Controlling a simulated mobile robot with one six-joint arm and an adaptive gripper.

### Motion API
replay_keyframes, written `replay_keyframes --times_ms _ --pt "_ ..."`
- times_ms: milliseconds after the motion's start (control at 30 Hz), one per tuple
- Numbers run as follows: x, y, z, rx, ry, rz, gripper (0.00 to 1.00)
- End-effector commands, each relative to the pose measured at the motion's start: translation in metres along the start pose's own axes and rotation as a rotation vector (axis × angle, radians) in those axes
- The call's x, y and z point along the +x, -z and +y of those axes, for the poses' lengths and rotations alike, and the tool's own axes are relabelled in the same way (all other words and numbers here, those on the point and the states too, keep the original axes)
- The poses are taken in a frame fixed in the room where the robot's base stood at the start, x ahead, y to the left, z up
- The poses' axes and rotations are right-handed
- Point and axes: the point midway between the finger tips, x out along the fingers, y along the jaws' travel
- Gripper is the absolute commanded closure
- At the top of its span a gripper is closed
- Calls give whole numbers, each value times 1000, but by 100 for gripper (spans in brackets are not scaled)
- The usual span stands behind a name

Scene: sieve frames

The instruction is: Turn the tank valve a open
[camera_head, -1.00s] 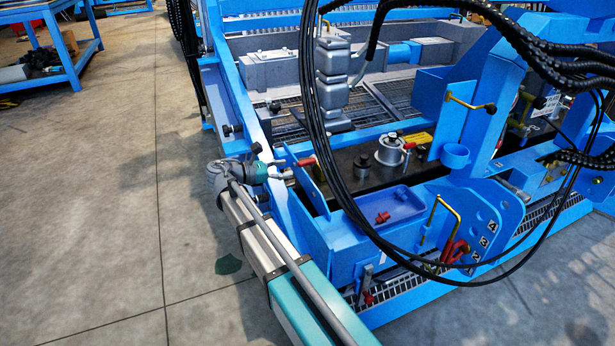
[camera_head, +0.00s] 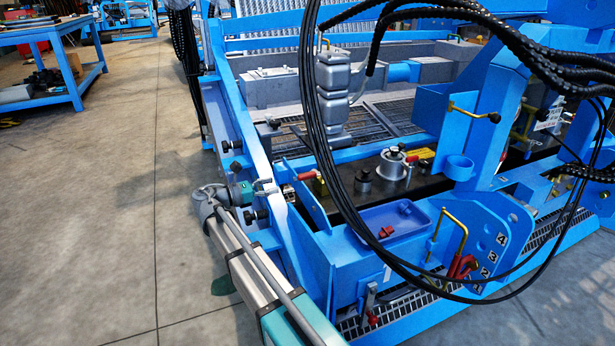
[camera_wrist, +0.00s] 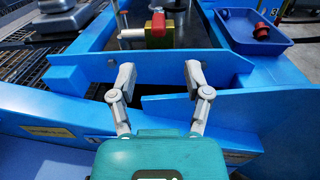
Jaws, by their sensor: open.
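The valve has a red handle (camera_wrist: 158,25) on a brass-yellow body (camera_wrist: 178,32) and sits behind the blue frame wall at the top of the wrist view. In the head view my gripper (camera_head: 268,187) is left of the handle, over the blue frame.
A blue tray (camera_head: 392,222) with a red part (camera_head: 386,232) lies to the right. Black cables (camera_head: 322,130) hang in front of the bench. A blue upright plate (camera_head: 308,195) stands beside the valve.

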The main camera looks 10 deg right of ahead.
Motion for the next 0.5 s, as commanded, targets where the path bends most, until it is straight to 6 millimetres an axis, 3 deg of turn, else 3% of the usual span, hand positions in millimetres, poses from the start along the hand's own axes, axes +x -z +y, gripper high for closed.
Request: replay_keyframes --times_ms 167,500 --pt "13 0 0 0 0 0 37" --pt "59 0 -1 0 2 1 37"
